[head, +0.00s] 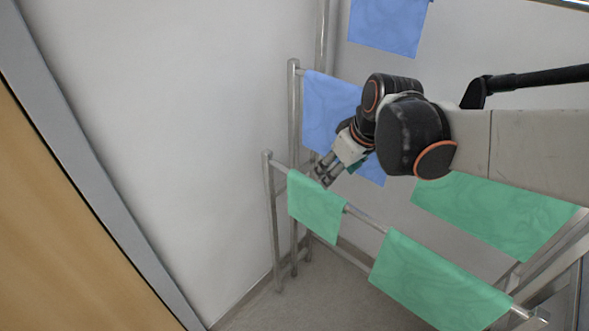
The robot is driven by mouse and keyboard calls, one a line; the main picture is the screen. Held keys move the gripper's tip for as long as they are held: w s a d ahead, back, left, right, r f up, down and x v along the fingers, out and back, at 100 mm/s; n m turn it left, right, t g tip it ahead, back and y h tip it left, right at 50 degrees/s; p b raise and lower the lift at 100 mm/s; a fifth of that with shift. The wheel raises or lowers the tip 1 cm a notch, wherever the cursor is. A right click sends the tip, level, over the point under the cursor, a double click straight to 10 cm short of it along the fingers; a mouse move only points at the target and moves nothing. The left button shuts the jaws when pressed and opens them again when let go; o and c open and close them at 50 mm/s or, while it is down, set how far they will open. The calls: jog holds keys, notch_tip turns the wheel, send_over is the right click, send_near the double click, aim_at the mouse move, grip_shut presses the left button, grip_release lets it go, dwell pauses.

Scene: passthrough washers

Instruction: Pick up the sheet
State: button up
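Several cloth sheets hang over the bars of a metal rack (270,205). A small green sheet (317,208) hangs on the front bar at the left. A wider green sheet (435,285) hangs on the same bar to the right. Another green sheet (495,220) hangs behind, partly hidden by my arm. A blue sheet (328,115) hangs on the bar behind, partly covered by my gripper. My gripper (323,178) points down and left, by the top edge of the small green sheet. Its fingers look slightly apart, but contact with the sheet is unclear.
A second blue sheet (388,27) hangs higher at the back. A bare stretch of the front bar (365,219) lies between the two front green sheets. A wall stands at the left, with a wooden panel (60,220) nearer. The floor (300,305) is clear.

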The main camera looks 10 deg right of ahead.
jog(key=n+g+y+p, duration=0.1)
jog(key=n, duration=0.1)
send_near(319, 186)
notch_tip(319, 186, up, 3)
jog(key=b+x, duration=0.1)
jog(key=x, duration=0.3)
jog(key=b+x, duration=0.1)
jog(key=x, duration=0.4)
jog(key=shift+d, duration=0.25)
jog(key=b+x, duration=0.1)
jog(key=x, duration=0.1)
jog(key=s+b+x, duration=0.1)
jog(key=x, duration=0.1)
jog(key=shift+w+f, duration=0.1)
jog(key=shift+f, duration=0.25)
jog(key=shift+w+a+f, duration=0.2)
jog(key=shift+f, duration=0.25)
jog(key=shift+s+r, duration=0.1)
jog(key=shift+f+b, duration=0.25)
jog(key=shift+b, duration=0.2)
